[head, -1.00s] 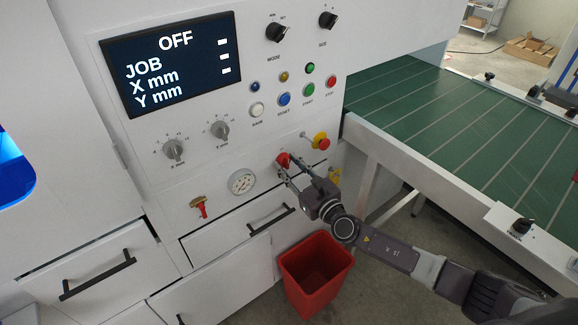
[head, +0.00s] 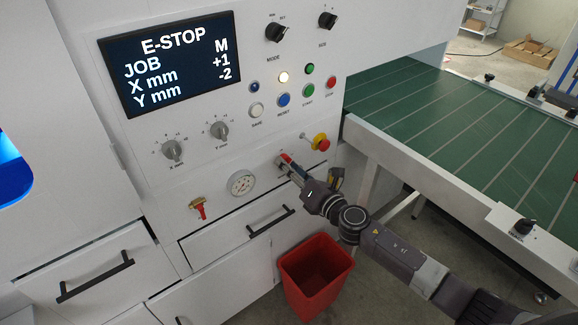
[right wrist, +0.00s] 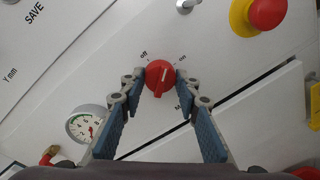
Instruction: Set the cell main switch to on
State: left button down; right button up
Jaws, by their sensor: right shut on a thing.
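The main switch is a red rotary knob (right wrist: 159,77) on the white machine front, also visible in the head view (head: 285,158). Its labels read "off" at upper left and "on" at upper right in the right wrist view. In the head view the right gripper (head: 285,163) partly hides the switch. The display (head: 172,62) reads E-STOP, with job M and X and Y values. My left gripper is not in view.
A red emergency-stop button on a yellow base (head: 321,143) sits right of the switch. A pressure gauge (head: 241,183) and a red-handled valve (head: 198,207) are to its left. A red bin (head: 317,283) stands below. A green conveyor (head: 440,110) is at right.

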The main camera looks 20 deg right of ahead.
jog(key=shift+d+m+y+p, duration=0.15)
jog(key=shift+m+p, duration=0.3)
jog(key=shift+m, duration=1.35)
jog(key=shift+m+y+p, duration=0.25)
jog(key=shift+m+p, duration=0.2)
jog(key=shift+m, duration=1.35)
jog(key=shift+w, duration=0.1)
jog(key=o, duration=1.2)
jog(key=shift+c, duration=0.2)
jog(key=v, duration=1.2)
jog(key=shift+r, duration=0.2)
jog(key=shift+d, duration=0.1)
